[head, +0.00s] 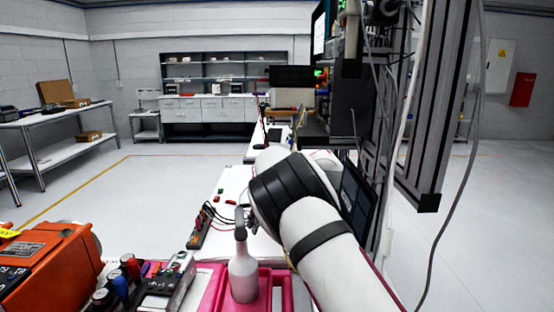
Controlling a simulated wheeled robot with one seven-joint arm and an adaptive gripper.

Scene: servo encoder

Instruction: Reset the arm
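My arm, white with black bands, reaches from the lower right up to the middle of the head view. It stretches over the white workbench. My gripper is not visible; its end is hidden behind the arm's own links or out of sight.
A white spray bottle (243,270) stands in a pink tray (212,297) close to my arm. An orange machine (50,265) and several tools are at lower left. A white bench (232,185) holds small coloured parts. A metal frame (425,120) with hanging cables rises at right. The left floor is clear.

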